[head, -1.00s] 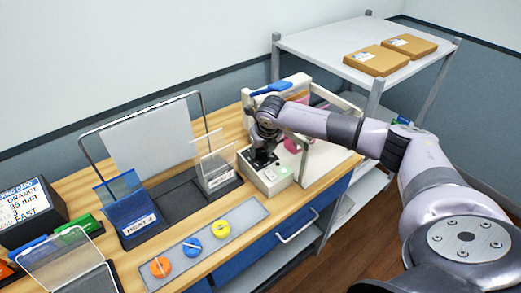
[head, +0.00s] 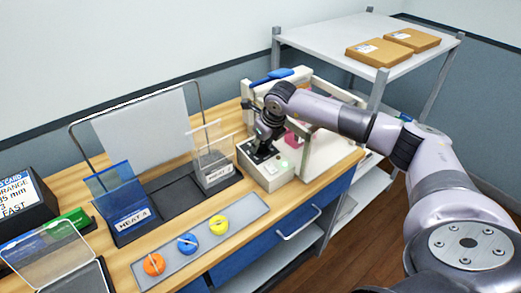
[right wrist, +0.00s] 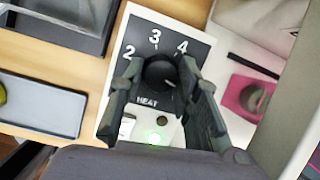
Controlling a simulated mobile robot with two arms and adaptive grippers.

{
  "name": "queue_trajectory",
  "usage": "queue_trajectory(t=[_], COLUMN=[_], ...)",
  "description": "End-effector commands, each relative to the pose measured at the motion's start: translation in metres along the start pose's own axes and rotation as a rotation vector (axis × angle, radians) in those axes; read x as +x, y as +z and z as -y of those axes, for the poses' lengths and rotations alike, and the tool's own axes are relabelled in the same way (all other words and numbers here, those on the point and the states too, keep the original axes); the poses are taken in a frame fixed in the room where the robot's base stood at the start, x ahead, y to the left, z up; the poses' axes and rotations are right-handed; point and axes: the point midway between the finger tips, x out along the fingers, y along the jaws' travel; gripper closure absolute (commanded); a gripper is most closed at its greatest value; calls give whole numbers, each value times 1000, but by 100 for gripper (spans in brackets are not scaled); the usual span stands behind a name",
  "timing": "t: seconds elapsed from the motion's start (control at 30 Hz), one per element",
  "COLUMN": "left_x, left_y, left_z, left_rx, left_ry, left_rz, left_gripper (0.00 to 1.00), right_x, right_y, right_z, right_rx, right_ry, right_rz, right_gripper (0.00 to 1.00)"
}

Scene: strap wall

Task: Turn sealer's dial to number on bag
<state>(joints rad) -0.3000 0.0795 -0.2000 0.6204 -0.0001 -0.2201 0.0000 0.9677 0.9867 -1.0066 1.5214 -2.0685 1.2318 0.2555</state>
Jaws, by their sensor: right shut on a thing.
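The sealer (head: 268,172) is a pale box with a black dial plate and a lit green lamp. My right gripper (head: 262,153) reaches down onto its plate and hides the dial in the head view. In the right wrist view my right gripper (right wrist: 160,88) is shut on the black dial (right wrist: 160,72), one finger on each side. The plate (right wrist: 135,50) shows 2, 3, 4 and HEAT. A small white mark shows on the dial's lower right; I cannot tell its setting surely. A blue bag (head: 118,200) stands at left, its label apparently reading HEAT 4. My left gripper is out of view.
A clear bag (head: 213,150) stands in a black holder left of the sealer. A grey tray (head: 248,212) holds orange, blue and yellow discs along the front edge. A pink item (right wrist: 243,95) lies right of the dial. A shelf with two boxes stands behind.

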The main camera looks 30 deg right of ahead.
Motion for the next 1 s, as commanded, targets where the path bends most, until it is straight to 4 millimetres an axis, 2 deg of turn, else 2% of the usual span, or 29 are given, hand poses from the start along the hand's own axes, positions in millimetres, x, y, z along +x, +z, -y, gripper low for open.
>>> queue_trajectory(t=[0.03,0.1,0.4,0.7,1.0], left_x=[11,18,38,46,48], left_y=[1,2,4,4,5], left_z=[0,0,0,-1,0], left_rx=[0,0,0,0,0], left_ry=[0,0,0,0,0], left_rz=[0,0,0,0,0], left_gripper=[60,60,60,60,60], right_x=[4,4,1,0,-1], right_y=[-1,-1,0,0,1], right_z=[1,1,2,2,3], right_rx=[-38,-99,-322,-451,-487], right_ry=[9,24,80,114,122], right_rz=[7,12,26,33,36], right_gripper=[98,98,98,98,98])
